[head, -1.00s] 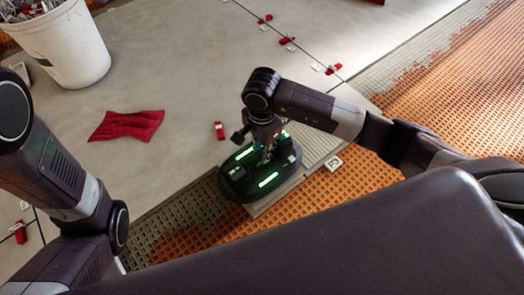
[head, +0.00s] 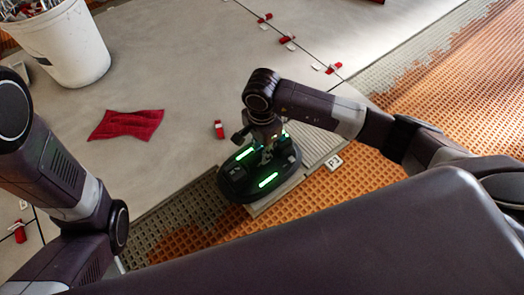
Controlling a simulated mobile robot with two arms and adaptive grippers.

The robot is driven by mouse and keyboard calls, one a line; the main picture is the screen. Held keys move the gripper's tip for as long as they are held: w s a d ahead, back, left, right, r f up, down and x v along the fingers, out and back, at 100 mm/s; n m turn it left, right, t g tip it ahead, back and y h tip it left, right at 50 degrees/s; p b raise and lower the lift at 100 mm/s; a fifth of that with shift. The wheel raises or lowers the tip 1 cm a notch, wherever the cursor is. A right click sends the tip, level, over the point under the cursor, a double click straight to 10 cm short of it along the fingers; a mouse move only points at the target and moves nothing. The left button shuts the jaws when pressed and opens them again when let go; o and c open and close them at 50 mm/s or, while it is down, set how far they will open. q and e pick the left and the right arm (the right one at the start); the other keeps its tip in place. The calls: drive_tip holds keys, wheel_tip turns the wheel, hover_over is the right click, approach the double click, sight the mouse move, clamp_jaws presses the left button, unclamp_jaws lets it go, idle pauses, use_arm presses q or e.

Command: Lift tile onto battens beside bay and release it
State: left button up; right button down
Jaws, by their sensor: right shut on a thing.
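My right gripper (head: 266,146) is shut on the handle of a dark oval suction lifter (head: 236,186) with two lit green bars. The lifter sits over a pale grey ridged patch (head: 322,143) at the edge of the orange waffle mat. A pale strip (head: 262,206) also shows along its lower edge. Whether these are tile, battens or combed mortar I cannot tell; the lifter and my arm hide much of the spot. My left arm comes in from the left; its gripper is out of view.
A small white marker labelled P3 (head: 333,162) lies right of the lifter. A red cloth (head: 126,125) and red wedge (head: 219,129) lie on the laid grey tiles (head: 185,60). A white bucket (head: 62,45) stands upper left. Orange matting (head: 450,110) stretches right.

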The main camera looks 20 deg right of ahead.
drive_tip(key=shift+w+f+b, duration=0.15)
drive_tip(key=shift+f+b, duration=0.1)
drive_tip(key=shift+b, duration=0.05)
idle(0.9)
drive_tip(key=c, duration=1.7)
unclamp_jaws()
drive_tip(key=shift+c, duration=0.2)
drive_tip(key=shift+s+f, duration=0.15)
drive_tip(key=shift+s, duration=0.05)
wheel_tip(320, 180, up, 12)
